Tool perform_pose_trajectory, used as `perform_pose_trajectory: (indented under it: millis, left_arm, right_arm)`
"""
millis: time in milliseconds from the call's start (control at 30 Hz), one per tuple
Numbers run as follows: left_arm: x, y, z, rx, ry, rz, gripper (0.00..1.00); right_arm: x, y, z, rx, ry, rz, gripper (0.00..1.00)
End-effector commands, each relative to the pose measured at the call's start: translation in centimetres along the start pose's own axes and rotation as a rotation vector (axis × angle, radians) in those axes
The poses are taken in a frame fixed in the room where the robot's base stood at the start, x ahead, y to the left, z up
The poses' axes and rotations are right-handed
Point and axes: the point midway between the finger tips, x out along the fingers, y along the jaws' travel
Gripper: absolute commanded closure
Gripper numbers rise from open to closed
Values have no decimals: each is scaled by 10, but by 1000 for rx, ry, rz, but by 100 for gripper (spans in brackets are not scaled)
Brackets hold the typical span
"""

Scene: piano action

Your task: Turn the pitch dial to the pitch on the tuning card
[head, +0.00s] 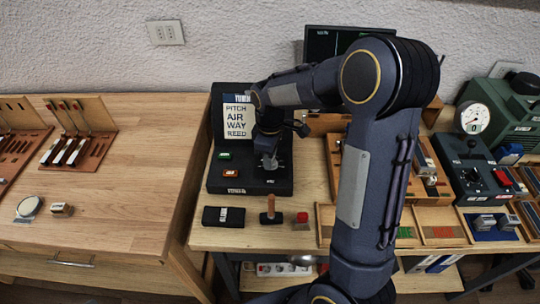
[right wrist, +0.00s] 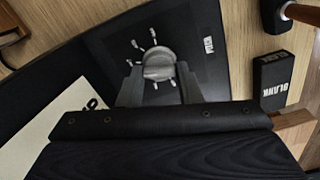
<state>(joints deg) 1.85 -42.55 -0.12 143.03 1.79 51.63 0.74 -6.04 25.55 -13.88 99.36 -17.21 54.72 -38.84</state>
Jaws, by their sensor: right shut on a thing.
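A black tuning unit (head: 232,180) stands at the left of the right-hand bench, with a green and an orange-red button on its front. A white card (head: 238,118) lettered "PITCH AIR WAY REED" is on its upright back panel; a white card edge also shows in the right wrist view (right wrist: 55,125). My right gripper (head: 269,163) reaches down over the unit. In the right wrist view its fingers (right wrist: 159,74) are shut on the round grey dial (right wrist: 158,58). Several pale marks fan around the dial. The dial's pointer and setting cannot be read. My left gripper is not in view.
A black "BLANK" block (head: 223,217), a wooden-handled tool (head: 271,213) and a red-topped piece (head: 301,222) lie in front of the unit. A gauge (head: 475,118) and control box (head: 480,180) stand at right.

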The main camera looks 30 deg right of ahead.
Motion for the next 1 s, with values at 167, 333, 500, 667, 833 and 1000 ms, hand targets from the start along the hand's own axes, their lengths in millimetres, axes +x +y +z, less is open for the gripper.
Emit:
perform_pose_trajectory:
  millis: [167, 333, 500, 667, 833, 1000]
  left_arm:
    - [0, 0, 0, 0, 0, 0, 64]
    - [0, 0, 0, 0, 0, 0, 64]
    - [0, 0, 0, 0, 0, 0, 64]
    - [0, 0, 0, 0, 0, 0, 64]
    - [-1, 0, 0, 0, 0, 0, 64]
    - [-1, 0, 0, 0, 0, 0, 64]
  right_arm:
    - [0, 1, 0, 166, 1, 1, 91]
    - [0, 2, 0, 326, 1, 2, 91]
    - [-1, 2, 0, 473, 1, 2, 91]
    - [-1, 3, 0, 589, 2, 1, 91]
    - [-1, 3, 0, 680, 2, 1, 91]
    - [-1, 3, 1, 736, 2, 1, 91]
